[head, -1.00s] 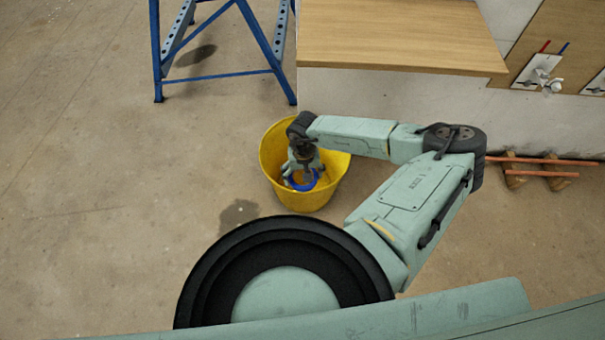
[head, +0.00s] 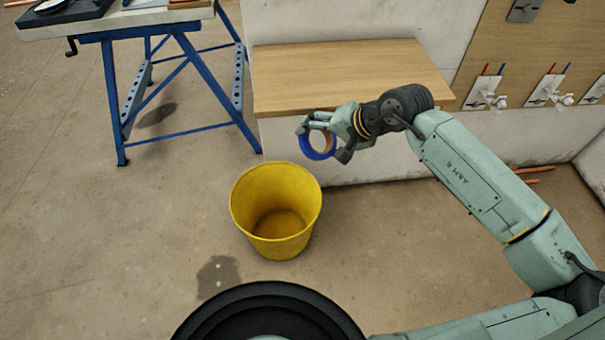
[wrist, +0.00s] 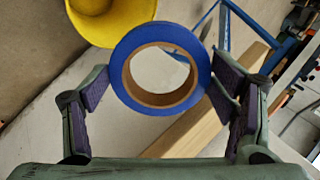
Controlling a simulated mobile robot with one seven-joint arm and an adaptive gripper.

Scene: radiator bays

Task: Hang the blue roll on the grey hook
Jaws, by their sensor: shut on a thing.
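The blue roll (head: 316,153) is a ring of blue tape with a brown core. My gripper (head: 324,139) is shut on it and holds it in the air, near the front edge of the wooden worktop. In the wrist view the roll (wrist: 125,80) sits between the two finger pads of my gripper (wrist: 160,78), its hole facing the camera. I cannot make out a grey hook for certain; a grey fitting (head: 523,9) on the wall board is cut off by the top edge of the head view.
A yellow bucket (head: 249,212) stands empty on the floor below my gripper. The wooden worktop (head: 340,75) is bare. A blue-legged workbench (head: 110,100) stands left. Valves on white plates (head: 546,92) line the wall board.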

